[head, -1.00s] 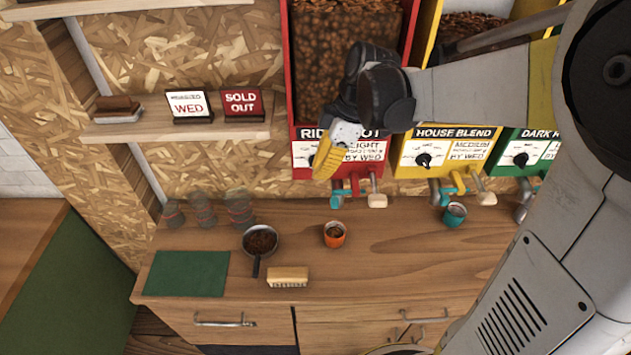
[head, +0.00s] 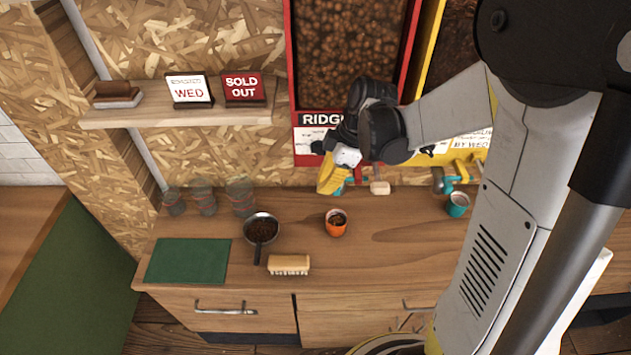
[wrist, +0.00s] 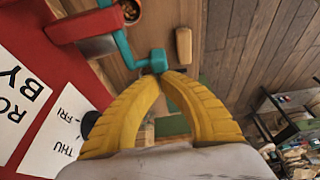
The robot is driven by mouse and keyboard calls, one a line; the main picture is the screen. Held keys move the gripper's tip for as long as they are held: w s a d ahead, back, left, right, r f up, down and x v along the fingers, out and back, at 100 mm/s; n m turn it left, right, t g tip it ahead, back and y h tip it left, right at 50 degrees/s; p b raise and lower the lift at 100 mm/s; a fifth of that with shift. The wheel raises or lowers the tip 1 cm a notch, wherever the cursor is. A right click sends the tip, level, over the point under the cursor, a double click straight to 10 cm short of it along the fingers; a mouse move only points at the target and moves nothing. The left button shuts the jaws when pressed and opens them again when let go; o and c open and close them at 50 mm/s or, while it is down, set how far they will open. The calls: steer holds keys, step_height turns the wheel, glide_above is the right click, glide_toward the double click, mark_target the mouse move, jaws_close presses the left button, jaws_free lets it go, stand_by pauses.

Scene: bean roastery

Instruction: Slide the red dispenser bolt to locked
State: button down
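The red dispenser (head: 291,70) stands against the back wall, filled with beans. In the wrist view its red front (wrist: 50,90) is at the left, with a red spout block (wrist: 82,25). A teal bolt (wrist: 125,45) crosses beside that block and bends to a knob end. My gripper (head: 328,190) is below the dispenser front in the head view, pointing down. In the wrist view my gripper's (wrist: 165,76) yellow fingertips come together right at the knob; no object shows between them. I cannot tell whether they touch it. In the head view my gripper partly hides the bolt.
An orange cup (head: 336,224) stands on the counter below the dispenser. A pan of beans (head: 261,230), a brush (head: 289,264) and a green mat (head: 188,261) lie left. A teal cup (head: 458,204) stands right.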

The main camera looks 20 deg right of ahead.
steer(key=shift+d, duration=0.1)
steer(key=d, duration=0.1)
steer(key=s+d, duration=0.1)
steer(key=d, duration=0.1)
steer(key=shift+s+d, duration=0.1)
steer(key=shift+d, duration=0.25)
steer(key=shift+a+b, duration=0.35)
steer(key=shift+a, duration=0.1)
step_height(320, 180, up, 9)
steer(key=shift+r+p, duration=0.2)
steer(key=shift+p, duration=0.35)
